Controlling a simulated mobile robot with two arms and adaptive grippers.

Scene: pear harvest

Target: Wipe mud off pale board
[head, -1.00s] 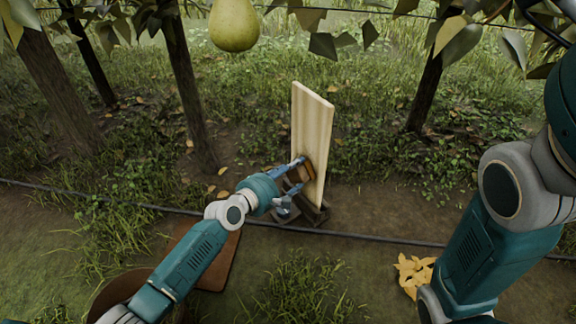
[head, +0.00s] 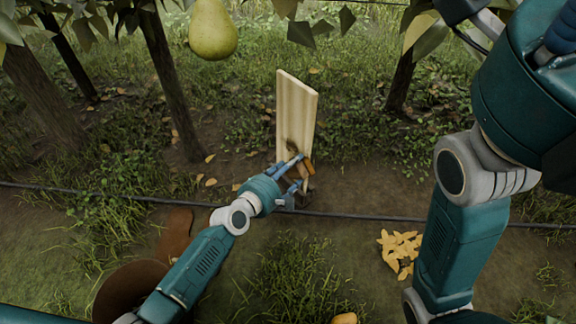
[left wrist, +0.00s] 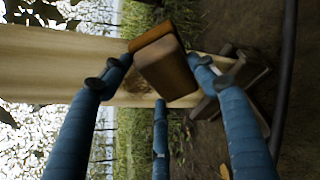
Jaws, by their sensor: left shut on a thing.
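The pale board (head: 296,105) stands upright on the ground in the middle of the head view, with a dark mud patch (head: 292,147) low on its face. The board also runs sideways across the left wrist view (left wrist: 60,65). My left gripper (head: 297,172) is shut on an orange-brown block (head: 308,166), like a sponge, at the board's lower right edge. In the left wrist view the block (left wrist: 165,70) sits between the blue fingers and covers part of the board. I cannot tell whether it touches the board. My right arm is at the right, its fingertips not visible.
A dark hose (head: 380,217) runs along the ground past the board's foot. A pear (head: 213,30) hangs at upper left. Yellow leaves (head: 400,250) lie at right. A brown flat piece (head: 174,236) and a round brown thing (head: 125,285) lie at lower left. Tree trunks stand behind.

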